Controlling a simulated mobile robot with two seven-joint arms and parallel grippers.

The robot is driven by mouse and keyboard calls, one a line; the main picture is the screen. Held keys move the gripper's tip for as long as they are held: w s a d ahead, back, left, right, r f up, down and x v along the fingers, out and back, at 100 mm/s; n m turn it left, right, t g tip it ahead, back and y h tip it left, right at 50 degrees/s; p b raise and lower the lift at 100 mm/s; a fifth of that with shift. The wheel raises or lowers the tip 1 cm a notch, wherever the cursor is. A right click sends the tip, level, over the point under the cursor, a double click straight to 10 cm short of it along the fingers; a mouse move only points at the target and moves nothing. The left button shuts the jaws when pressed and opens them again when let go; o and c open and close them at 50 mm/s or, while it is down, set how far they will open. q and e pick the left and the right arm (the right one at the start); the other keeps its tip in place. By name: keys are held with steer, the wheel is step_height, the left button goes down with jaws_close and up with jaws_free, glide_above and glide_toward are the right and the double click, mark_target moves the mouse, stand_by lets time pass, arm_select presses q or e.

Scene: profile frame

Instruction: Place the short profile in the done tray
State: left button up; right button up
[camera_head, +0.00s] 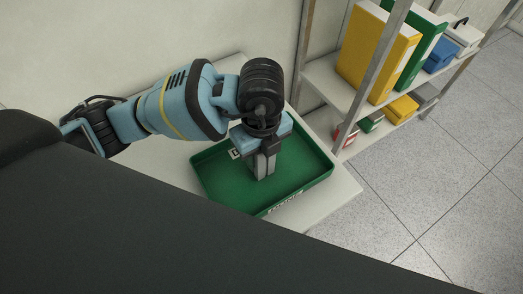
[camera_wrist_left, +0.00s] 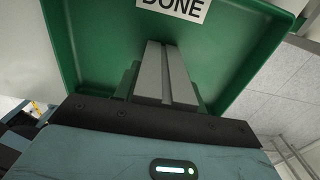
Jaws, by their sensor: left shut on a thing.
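The green done tray (camera_head: 316,178) lies on a light table in the head view. In the left wrist view the tray (camera_wrist_left: 95,40) fills the upper part and has a white "DONE" label. My left gripper (camera_head: 263,168) points down over the tray's inside and is shut on the short profile. The grey profile (camera_wrist_left: 166,75) shows in the left wrist view as a pale piece with a dark lengthwise line; finger and profile edges are hard to tell apart. Whether its lower end touches the tray floor cannot be told. My right gripper is out of view.
A metal shelf (camera_head: 325,80) stands right of the table, with yellow (camera_head: 375,55) and green (camera_head: 420,50) binders and several small boxes. The tray's walls surround the gripper. The tray floor around it looks empty.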

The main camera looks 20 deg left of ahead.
arm_select(q)
steer(key=o, duration=0.7)
steer(key=shift+f, duration=0.15)
steer(key=shift+c, duration=0.2)
steer(key=o, duration=0.5)
steer(key=shift+c, duration=0.2)
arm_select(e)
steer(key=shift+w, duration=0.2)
arm_select(q)
step_height(320, 180, up, 12)
steer(key=shift+f+p, duration=0.25)
steer(key=shift+p, duration=0.65)
steer(key=shift+r, duration=0.45)
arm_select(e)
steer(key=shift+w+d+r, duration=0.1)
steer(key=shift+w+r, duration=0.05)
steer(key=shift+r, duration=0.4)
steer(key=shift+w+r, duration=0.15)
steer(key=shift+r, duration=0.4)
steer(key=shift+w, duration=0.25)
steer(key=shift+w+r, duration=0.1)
